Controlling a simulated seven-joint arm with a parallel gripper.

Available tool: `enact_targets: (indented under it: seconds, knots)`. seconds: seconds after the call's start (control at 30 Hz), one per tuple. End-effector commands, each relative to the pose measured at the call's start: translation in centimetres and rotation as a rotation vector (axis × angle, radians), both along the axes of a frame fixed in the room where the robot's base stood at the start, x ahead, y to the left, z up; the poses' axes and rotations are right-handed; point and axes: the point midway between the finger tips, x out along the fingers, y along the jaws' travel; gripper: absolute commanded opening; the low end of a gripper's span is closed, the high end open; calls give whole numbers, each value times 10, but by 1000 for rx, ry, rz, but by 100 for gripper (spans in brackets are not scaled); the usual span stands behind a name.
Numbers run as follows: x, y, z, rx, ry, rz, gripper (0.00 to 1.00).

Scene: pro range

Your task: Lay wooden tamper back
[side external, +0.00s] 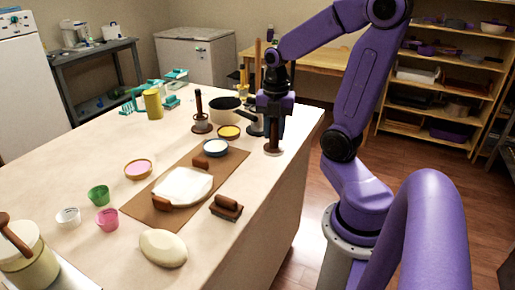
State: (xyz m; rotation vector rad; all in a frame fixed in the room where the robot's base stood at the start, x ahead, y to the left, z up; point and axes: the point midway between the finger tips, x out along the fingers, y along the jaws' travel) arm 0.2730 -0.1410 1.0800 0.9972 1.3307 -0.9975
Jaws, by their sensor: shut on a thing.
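My gripper (273,132) points down near the right edge of the table (105,240). It is shut on a dark brown wooden tamper (273,145), whose lower part shows below the fingers. The upper part of the tamper is hidden by the fingers. It looks upright, with a paler round patch or base at its foot. I cannot tell whether it touches the table.
A brown mat (145,208) holds a white slab (184,184). A brown block with a handle (226,207) lies right of it. A dark upright handle on a round base (200,112) and a pan (224,103) stand left of my gripper. The front right tabletop is clear.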

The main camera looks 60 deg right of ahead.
Motion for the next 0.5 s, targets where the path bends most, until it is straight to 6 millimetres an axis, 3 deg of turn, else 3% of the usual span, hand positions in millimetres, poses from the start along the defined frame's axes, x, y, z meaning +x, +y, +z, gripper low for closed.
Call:
enact_targets:
  seconds: [0.2,0.5]
  knots:
    - [27,-15,-15,1,3,-2,0]
    - [52,-28,-49,1,3,-1,0]
